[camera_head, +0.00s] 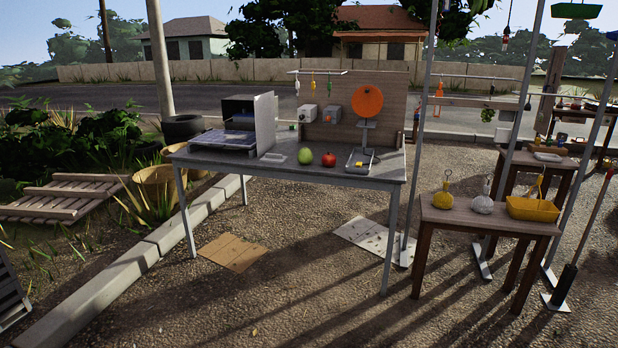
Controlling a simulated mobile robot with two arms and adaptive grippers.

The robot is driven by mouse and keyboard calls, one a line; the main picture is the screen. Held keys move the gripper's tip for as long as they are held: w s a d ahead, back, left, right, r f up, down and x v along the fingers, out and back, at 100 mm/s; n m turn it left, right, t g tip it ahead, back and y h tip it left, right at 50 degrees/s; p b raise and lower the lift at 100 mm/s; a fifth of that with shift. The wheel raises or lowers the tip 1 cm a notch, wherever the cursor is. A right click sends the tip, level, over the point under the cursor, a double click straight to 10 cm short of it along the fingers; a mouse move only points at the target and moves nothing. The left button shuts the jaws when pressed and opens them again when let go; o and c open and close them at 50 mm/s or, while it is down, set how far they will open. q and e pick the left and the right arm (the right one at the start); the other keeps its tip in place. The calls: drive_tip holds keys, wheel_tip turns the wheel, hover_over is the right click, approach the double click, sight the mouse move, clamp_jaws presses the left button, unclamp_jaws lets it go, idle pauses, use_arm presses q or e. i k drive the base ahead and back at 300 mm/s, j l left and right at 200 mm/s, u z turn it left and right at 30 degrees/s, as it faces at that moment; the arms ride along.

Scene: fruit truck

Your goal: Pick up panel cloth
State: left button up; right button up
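No thing in the head view can be made out clearly as a panel cloth. A brown upright panel (392,93) stands at the back of the grey table (285,172). A small pale flat thing (274,157) lies on the table beside the grey boxy appliance (240,125). Neither of my grippers is in view.
The table also holds a green fruit (305,156), a red fruit (328,160) and a scale with an orange disc (367,103). A brown side table (465,216) stands right, near metal poles. Cardboard (232,252) lies on the gravel. The gravel in front is mostly clear.

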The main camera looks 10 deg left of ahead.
sight(272, 157)
drive_tip(key=i+j+u, duration=0.35)
drive_tip(key=i, duration=0.5)
drive_tip(key=i+u, duration=0.35)
drive_tip(key=i, duration=0.55)
